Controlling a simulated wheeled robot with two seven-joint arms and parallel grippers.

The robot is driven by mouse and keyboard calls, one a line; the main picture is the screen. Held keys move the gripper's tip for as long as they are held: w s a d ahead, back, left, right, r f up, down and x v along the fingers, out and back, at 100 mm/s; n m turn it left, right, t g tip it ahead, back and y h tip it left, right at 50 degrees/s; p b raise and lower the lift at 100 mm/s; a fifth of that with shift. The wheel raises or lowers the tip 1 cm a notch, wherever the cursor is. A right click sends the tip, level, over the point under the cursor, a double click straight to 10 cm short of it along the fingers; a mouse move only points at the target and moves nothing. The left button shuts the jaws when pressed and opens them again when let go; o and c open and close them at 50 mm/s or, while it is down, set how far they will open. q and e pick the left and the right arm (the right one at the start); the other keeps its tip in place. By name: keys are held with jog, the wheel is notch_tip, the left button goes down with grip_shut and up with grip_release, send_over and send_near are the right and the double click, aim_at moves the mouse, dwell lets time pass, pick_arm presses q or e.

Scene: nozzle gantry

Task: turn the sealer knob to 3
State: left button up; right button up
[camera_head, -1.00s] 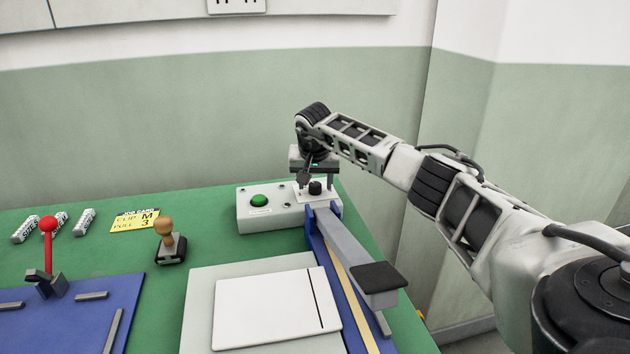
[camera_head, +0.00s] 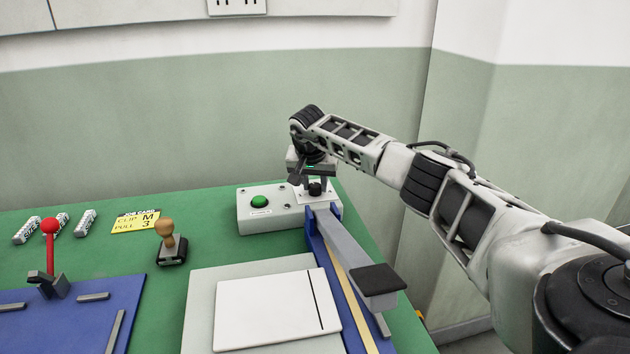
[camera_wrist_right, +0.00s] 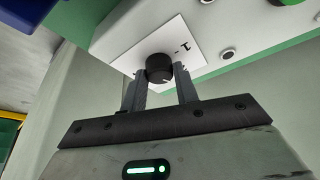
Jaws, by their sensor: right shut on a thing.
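The sealer knob (camera_head: 315,188) is a small black round knob on a white plate at the right end of the pale sealer box (camera_head: 277,218). It also shows in the right wrist view (camera_wrist_right: 159,66), where a "1" is printed beside it on the plate and other marks are hidden. My right gripper (camera_head: 314,183) comes down on the knob from above, with one finger on each side, shut on it. The fingers (camera_wrist_right: 161,78) show in the right wrist view too. My left gripper is not in view.
A green button (camera_head: 259,201) sits on the box's left part. The sealer's grey arm (camera_head: 345,248) slopes toward the front. A yellow card (camera_head: 136,221) reads "CLIP M, PULL 3". A wooden-handled stamp (camera_head: 170,245) and a red-topped lever (camera_head: 50,255) stand to the left.

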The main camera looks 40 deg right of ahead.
jog(key=shift+w+r+m, duration=0.1)
jog(key=shift+r+m, duration=0.05)
jog(key=shift+m, duration=0.65)
jog(key=m+g, duration=0.1)
jog(key=m, duration=0.2)
jog(key=shift+g+h, duration=0.3)
jog(key=shift+h, duration=0.1)
pick_arm(q)
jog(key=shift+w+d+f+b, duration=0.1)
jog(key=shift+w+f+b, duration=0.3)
jog(key=shift+b, duration=0.8)
pick_arm(e)
jog(key=shift+w+m+g, duration=0.1)
jog(key=shift+m+g, duration=0.4)
jog(key=shift+m, duration=0.7)
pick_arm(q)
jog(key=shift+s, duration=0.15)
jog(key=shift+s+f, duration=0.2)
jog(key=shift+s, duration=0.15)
pick_arm(e)
jog(key=o, duration=1)
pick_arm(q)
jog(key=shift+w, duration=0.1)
